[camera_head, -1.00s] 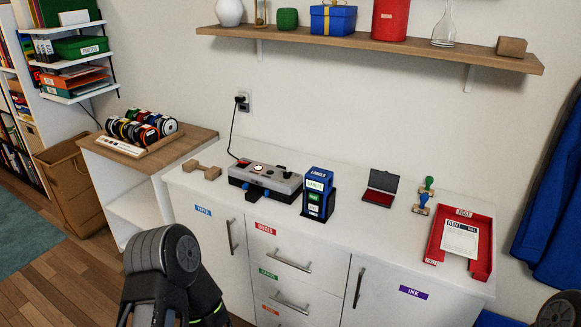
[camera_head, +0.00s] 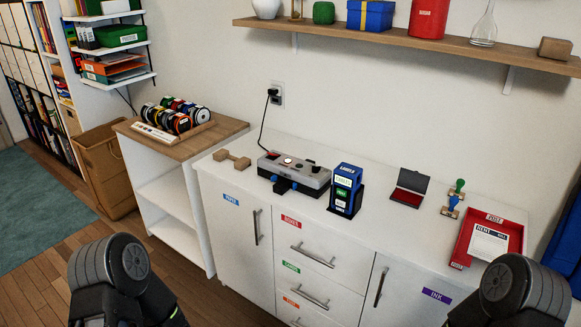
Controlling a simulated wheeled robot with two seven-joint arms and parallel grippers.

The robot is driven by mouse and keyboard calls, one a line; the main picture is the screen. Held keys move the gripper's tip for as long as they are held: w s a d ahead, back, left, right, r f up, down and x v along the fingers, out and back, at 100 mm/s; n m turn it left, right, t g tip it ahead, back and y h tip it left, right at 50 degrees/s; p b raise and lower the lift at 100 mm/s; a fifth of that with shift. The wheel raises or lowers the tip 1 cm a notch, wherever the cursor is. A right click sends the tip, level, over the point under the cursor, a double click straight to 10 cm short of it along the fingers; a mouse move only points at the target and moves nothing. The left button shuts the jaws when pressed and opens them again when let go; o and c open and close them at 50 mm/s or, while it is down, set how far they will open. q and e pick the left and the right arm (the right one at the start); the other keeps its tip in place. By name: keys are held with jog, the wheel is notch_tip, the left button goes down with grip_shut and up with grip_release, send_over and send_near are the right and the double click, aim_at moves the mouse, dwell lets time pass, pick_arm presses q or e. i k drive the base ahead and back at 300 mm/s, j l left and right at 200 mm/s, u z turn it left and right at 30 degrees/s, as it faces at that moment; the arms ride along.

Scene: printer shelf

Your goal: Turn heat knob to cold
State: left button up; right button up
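A grey and black machine (camera_head: 294,174) with blue parts at its front sits on the white cabinet top, plugged into the wall by a black cord. It has a small red area, a round light spot and a dark knob-like part (camera_head: 316,169) on top. I cannot read any heat setting at this size. My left arm (camera_head: 115,275) shows at the bottom left and my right arm (camera_head: 515,290) at the bottom right. Both are well short of the cabinet top, and their gripper fingers are not visible.
An ink pad (camera_head: 410,190), stamps (camera_head: 454,198) and a red tray (camera_head: 464,240) are farther right. A wooden shelf (camera_head: 400,39) hangs above.

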aim_at(315, 169)
jog(key=i+j, duration=0.15)
jog(key=j, duration=0.2)
jog(key=i+j, duration=0.1)
jog(key=j, duration=0.25)
jog(key=i+j, duration=0.15)
jog(key=j, duration=0.2)
jog(key=i+j, duration=0.15)
jog(key=j, duration=0.2)
jog(key=i+j, duration=0.1)
jog(key=j, duration=0.25)
jog(key=z, duration=1.65)
